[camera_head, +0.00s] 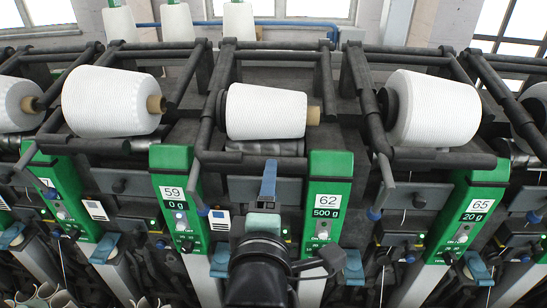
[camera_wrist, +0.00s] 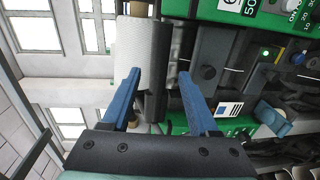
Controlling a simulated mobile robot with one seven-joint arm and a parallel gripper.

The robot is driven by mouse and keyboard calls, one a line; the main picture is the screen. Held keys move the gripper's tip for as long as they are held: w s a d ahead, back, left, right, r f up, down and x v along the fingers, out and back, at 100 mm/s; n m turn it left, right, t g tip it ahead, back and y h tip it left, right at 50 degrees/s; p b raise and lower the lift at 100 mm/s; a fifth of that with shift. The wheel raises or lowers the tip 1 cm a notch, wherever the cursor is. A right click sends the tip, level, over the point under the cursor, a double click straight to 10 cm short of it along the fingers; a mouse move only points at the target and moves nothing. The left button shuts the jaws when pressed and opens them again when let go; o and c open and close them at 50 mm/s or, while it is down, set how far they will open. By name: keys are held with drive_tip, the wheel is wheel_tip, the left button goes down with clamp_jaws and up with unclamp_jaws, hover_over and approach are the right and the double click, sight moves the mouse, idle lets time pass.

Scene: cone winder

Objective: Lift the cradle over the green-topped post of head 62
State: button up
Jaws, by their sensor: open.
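The green post of head 62 (camera_head: 327,205), with a white "62" label and a "500 g" display, stands just right of centre. The dark cradle (camera_head: 250,159) spans in front of a white yarn cone (camera_head: 265,112), its right end beside the top of that post. My gripper (camera_head: 268,166) is in front of the cradle's front bar, left of the post. In the wrist view, its two blue fingers (camera_wrist: 160,76) are apart, with the dark cradle bar (camera_wrist: 157,60) showing between them. Whether they touch the bar cannot be told. The post's upper part shows at top right (camera_wrist: 225,10).
Green posts of head 59 (camera_head: 178,200) and head 65 (camera_head: 470,215) stand either side. Neighbouring cradles hold cones at left (camera_head: 108,101) and right (camera_head: 433,108). More cones stand at the back, and small knobs and blue levers crowd the machine front below.

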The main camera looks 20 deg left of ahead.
drive_tip(key=p+x, duration=0.2)
drive_tip(key=x, duration=0.4)
drive_tip(key=shift+w+a, duration=0.1)
drive_tip(key=shift+w, duration=0.25)
clamp_jaws()
idle(1.1)
